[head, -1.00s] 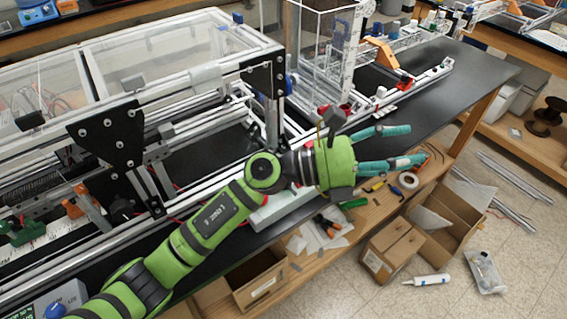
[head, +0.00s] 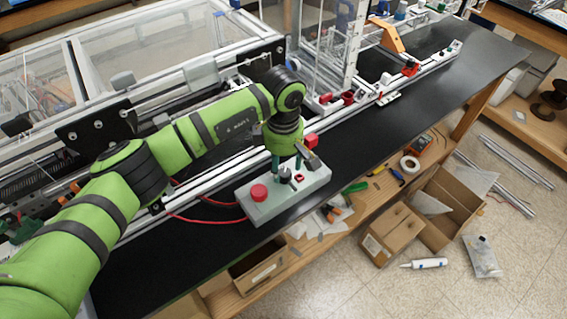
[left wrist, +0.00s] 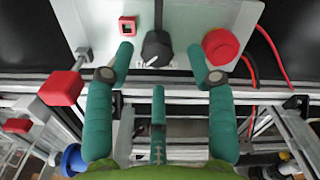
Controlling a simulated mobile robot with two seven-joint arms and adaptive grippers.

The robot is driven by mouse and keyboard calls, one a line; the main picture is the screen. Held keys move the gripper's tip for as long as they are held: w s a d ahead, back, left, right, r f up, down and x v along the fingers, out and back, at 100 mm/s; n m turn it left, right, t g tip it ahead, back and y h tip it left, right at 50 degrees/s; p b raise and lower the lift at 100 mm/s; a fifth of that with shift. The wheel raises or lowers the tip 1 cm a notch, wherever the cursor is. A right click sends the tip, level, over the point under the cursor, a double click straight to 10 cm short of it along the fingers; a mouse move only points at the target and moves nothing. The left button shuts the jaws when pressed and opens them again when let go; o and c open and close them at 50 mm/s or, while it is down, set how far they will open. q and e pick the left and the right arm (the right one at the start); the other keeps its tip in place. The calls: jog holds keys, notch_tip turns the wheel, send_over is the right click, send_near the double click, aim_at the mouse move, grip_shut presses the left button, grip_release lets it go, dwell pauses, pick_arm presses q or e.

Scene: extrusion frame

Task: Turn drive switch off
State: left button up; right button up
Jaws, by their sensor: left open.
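A pale grey control box (head: 318,178) lies on the black bench top. It carries a round red button (head: 258,193), a black rotary knob (head: 285,176), a small red square switch (head: 299,178) and a grey lever with a red block end (head: 311,141). I cannot read which one is marked drive. My left gripper (head: 287,162) is open over the box. In the left wrist view its teal fingers (left wrist: 161,62) stand on either side of the black knob (left wrist: 157,47); contact is unclear. The red button (left wrist: 221,46) is to the right. The right gripper is not in view.
The extrusion frame (head: 205,190) runs behind the box. Red cables (head: 205,219) leave the box on the left. An orange bracket (head: 386,36) stands farther back. The bench (head: 400,120) to the right is mostly clear. Cardboard boxes (head: 392,232) stand below.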

aim_at(288, 179)
pick_arm(q)
jog(key=shift+f+p, duration=0.35)
jog(key=shift+f, duration=0.95)
grip_shut()
